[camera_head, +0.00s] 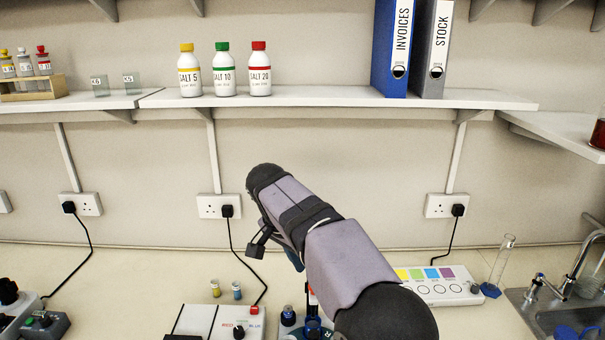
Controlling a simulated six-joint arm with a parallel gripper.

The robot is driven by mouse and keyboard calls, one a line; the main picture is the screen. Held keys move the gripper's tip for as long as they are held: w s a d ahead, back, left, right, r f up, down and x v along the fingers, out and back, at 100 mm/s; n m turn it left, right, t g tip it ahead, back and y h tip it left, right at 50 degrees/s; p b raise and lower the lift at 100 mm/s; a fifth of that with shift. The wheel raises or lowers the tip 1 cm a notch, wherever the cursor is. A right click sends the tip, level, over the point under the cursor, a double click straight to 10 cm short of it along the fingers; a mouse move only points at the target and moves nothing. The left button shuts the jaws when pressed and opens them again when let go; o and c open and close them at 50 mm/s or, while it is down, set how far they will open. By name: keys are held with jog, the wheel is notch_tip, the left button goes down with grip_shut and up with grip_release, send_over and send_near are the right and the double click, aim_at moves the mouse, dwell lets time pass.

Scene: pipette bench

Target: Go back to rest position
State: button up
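My arm (345,262) rises from the bottom right of the head view to a dark rounded joint at the upper left, then folds down behind itself. Dark parts of its far end show left of the arm, above the bench. The gripper's fingers are hidden or cannot be made out, so I cannot see whether they are open or hold anything.
On the bench (130,285) stand a white panel (198,320) with a knob, two small vials (226,290), a colour-labelled box (437,288) and a glass cylinder (500,262). A sink (545,318) is at right. Bottles (224,75) and binders (412,50) stand on the shelf (330,98).

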jog(key=s+d+f+n+g+y, duration=0.1)
jog(key=s+d+f, duration=0.3)
jog(key=s, duration=0.5)
jog(key=s+d+f+n+g+y, duration=0.1)
jog(key=s+d+f+n, duration=0.3)
jog(key=s+f, duration=0.4)
jog(key=s+d+f+n+g+y, duration=0.1)
jog(key=s+d+f+n, duration=0.2)
jog(key=s+d+f, duration=0.3)
jog(key=shift+s+f, duration=0.15)
jog(key=shift+s, duration=2.1)
jog(key=shift+c, duration=0.5)
